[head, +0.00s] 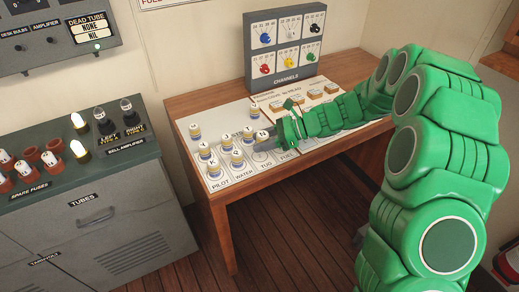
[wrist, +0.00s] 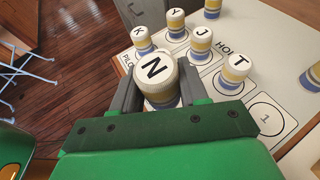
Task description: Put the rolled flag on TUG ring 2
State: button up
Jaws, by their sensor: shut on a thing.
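My gripper (head: 275,137) is above the hoist board (head: 222,180) on the wooden desk. In the wrist view its jaws (wrist: 158,85) are shut on a rolled flag (wrist: 156,70), a cream roll with blue and yellow bands and a black N on top. The held flag also shows in the head view (head: 262,136). In the head view the TUG label (head: 266,165) is at the board's front edge, between WATER and FUEL. I cannot make out TUG ring 2.
Several other rolled flags stand on the board, including J (wrist: 202,42), T (wrist: 236,70) and K (wrist: 142,38), close to the held one. A grey channels box (head: 285,45) stands at the desk's back. A dark cabinet (head: 90,200) with tubes is at left.

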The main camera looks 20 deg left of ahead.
send_over(260, 156)
jog(key=shift+s+f, duration=0.1)
jog(key=shift+f, duration=3.6)
jog(key=shift+f, duration=0.1)
jog(key=o, duration=1)
jog(key=shift+o, duration=0.2)
jog(key=v, duration=1.2)
